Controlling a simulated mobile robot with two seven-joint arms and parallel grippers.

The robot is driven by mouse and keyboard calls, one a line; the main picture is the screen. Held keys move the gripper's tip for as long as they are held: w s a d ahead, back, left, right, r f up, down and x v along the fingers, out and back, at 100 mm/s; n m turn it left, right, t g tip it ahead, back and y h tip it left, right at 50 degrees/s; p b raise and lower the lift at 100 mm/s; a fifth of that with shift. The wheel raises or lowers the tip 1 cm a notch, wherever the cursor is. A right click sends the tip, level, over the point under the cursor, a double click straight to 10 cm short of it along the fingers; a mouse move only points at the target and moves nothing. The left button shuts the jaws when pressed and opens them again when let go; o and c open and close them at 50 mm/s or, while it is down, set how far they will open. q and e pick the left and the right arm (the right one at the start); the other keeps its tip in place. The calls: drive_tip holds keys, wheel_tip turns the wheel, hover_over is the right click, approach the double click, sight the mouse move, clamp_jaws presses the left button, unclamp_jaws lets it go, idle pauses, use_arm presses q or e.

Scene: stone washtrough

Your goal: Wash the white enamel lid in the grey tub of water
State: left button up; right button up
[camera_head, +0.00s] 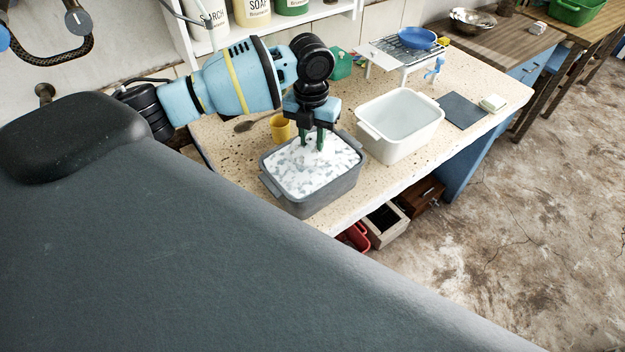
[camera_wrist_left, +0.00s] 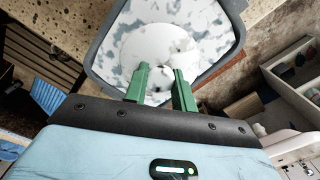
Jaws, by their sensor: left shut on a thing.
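The grey tub (camera_head: 318,202) stands on the speckled stone counter, its surface covered in white foam patches. My left gripper (camera_head: 319,147) points down into the tub, its green fingers reaching the foam. In the left wrist view the white enamel lid (camera_wrist_left: 138,46) shows as a pale disc inside the tub (camera_wrist_left: 92,58), partly covered by foam. My left gripper (camera_wrist_left: 162,78) is shut on the lid, at its small raised knob. The lid cannot be made out from the foam in the head view. My right gripper is out of view.
A white basin (camera_head: 402,142) stands right of the tub. A yellow cup (camera_head: 280,127) is close behind the tub. A dark mat (camera_head: 462,111) and a pale block (camera_head: 493,102) lie farther right. A rack with a blue bowl (camera_head: 417,38) stands behind.

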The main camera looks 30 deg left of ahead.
use_arm(q)
drive_tip(key=shift+r, duration=2)
